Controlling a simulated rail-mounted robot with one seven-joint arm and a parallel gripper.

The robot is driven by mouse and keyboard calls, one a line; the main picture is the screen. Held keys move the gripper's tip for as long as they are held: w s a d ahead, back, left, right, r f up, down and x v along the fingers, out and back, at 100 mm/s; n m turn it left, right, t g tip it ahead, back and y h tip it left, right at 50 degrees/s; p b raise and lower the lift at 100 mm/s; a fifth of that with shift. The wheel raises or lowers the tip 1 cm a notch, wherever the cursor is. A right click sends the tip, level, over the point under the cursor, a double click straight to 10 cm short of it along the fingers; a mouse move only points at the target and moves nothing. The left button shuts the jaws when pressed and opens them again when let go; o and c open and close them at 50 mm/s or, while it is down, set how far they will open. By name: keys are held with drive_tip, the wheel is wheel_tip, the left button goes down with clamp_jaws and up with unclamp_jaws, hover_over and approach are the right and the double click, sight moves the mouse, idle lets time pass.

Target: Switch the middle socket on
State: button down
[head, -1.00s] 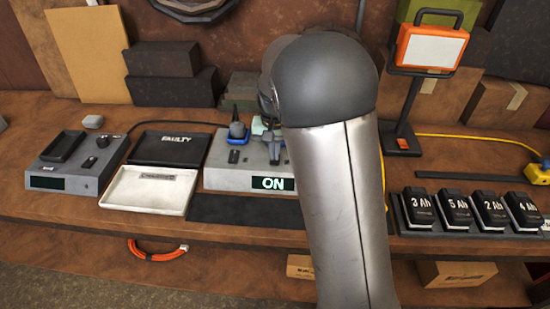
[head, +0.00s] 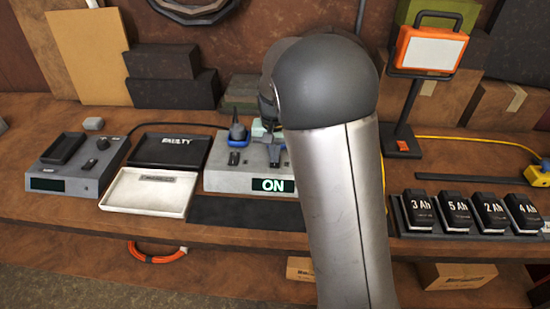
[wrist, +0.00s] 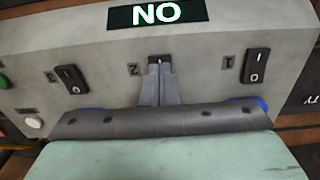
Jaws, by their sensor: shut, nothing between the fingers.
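The grey socket box (head: 225,180) stands on the bench with a lit display (head: 272,185) reading ON. The wrist view shows its front upside down, with the display (wrist: 156,13) at the top. The middle switch (wrist: 154,59), marked 2, is mostly covered by my fingertips, so its position cannot be told. Black rocker switches marked I and O sit on both sides: switch 1 (wrist: 256,65) right, another (wrist: 72,79) left. My gripper (wrist: 160,68) is shut and empty, with its tips at the middle switch. It also shows in the head view (head: 275,160), partly behind my arm.
A blue-based plug (head: 237,132) stands on the box. A white tray (head: 148,192) and a black FAULTY tray (head: 170,150) lie to its left. A lamp (head: 430,48) and a battery rack (head: 402,225) are to the right. A dark mat (head: 245,212) lies in front.

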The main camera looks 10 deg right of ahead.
wheel_tip(320, 180, up, 6)
drive_tip(key=p, duration=0.4)
idle(0.6)
drive_tip(key=s+d+r+n, duration=0.1)
drive_tip(key=s, duration=1.3)
drive_tip(key=s+d+r+n, duration=0.1)
drive_tip(key=s+n, duration=0.1)
drive_tip(key=s, duration=1.2)
drive_tip(key=shift+d+r+t, duration=0.3)
drive_tip(key=shift+d, duration=0.05)
